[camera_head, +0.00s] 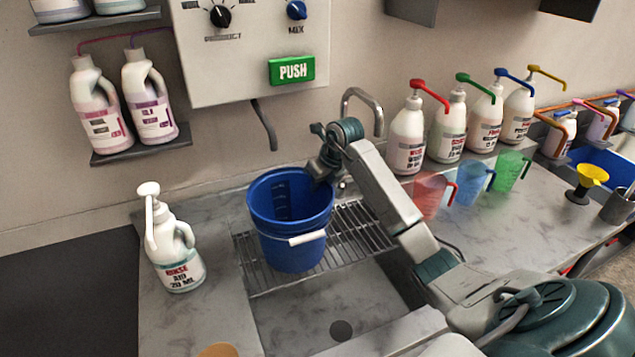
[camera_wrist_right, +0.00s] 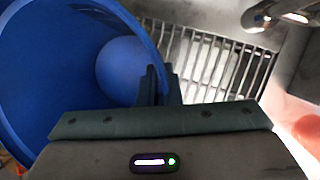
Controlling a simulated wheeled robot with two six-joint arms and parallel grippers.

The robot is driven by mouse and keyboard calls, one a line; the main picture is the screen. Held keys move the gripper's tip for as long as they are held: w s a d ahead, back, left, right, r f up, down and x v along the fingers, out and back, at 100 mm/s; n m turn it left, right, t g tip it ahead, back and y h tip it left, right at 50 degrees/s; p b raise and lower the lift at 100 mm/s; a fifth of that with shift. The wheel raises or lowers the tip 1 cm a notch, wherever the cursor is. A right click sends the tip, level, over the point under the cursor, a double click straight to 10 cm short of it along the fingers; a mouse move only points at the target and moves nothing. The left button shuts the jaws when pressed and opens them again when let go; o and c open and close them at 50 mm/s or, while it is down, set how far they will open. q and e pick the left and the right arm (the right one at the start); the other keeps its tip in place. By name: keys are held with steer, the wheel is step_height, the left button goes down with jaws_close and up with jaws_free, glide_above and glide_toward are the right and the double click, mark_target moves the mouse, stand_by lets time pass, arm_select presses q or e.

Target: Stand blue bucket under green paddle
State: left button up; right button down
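The blue bucket (camera_head: 290,235) is upright over the wire rack in the sink, its white handle grip hanging at the front. I cannot tell whether its base touches the rack. The green paddle (camera_head: 292,70), marked PUSH, is on the wall dispenser above it. A dark spout (camera_head: 264,125) hangs below the dispenser, above the bucket's back rim in the picture. My right gripper (camera_head: 322,178) is at the bucket's right rim. In the right wrist view its fingers (camera_wrist_right: 158,85) close on the rim of the bucket (camera_wrist_right: 50,75), one inside and one outside. My left gripper is out of view.
The wire rack (camera_head: 345,225) spans the sink (camera_head: 330,305). A rinse aid bottle (camera_head: 173,245) stands on the left counter. A faucet (camera_head: 362,105) rises behind my right arm. Pump bottles (camera_head: 452,125) and red, blue and green jugs (camera_head: 510,170) stand to the right.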

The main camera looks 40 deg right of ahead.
steer(key=shift+f, duration=0.1)
steer(key=c, duration=2)
jaws_free()
steer(key=o, duration=0.4)
steer(key=shift+d+r, duration=0.1)
steer(key=shift+r, duration=0.2)
steer(key=shift+b+v, duration=2.05)
steer(key=shift+v, duration=3.85)
steer(key=shift+f, duration=0.1)
